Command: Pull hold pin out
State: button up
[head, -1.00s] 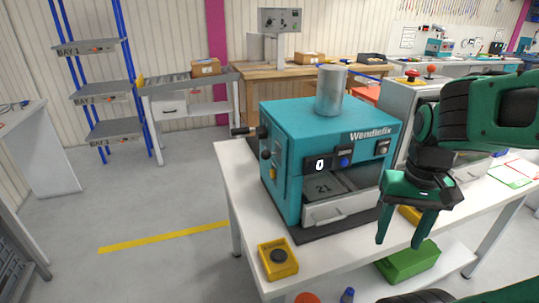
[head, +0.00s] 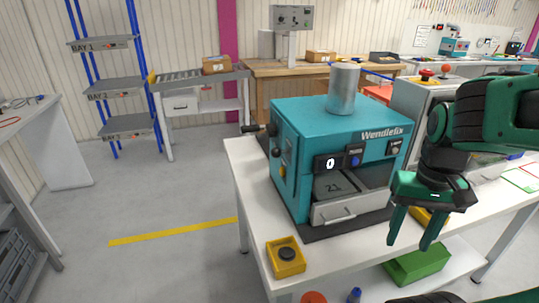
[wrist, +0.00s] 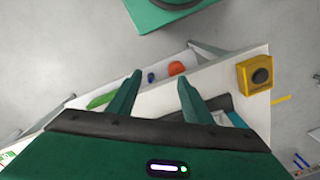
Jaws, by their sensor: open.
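The teal Wendlefix machine (head: 340,118) stands on the white table in the head view. Its display reads 0, and a grey drawer (head: 350,205) is at its front. A black-tipped rod (head: 253,129) sticks out of its left side. Below it on that side is a small yellow-orange part (head: 283,172). I cannot tell for sure which part is the hold pin. My gripper (head: 409,244) is open and empty, pointing down, in front of the machine's right side and apart from the rod. In the wrist view, nothing is between the fingers of my gripper (wrist: 160,80).
A yellow box with a black button (head: 286,257) sits at the table's front left corner; it also shows in the wrist view (wrist: 256,75). A green bin (head: 418,263) is on the lower shelf. A grey cylinder (head: 342,90) stands on the machine. Floor left of the table is clear.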

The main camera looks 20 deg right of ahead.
aim_at(275, 153)
jog(key=z, duration=1.45)
jog(key=k, duration=0.8)
jog(key=u, duration=1.9)
jog(key=i, duration=1)
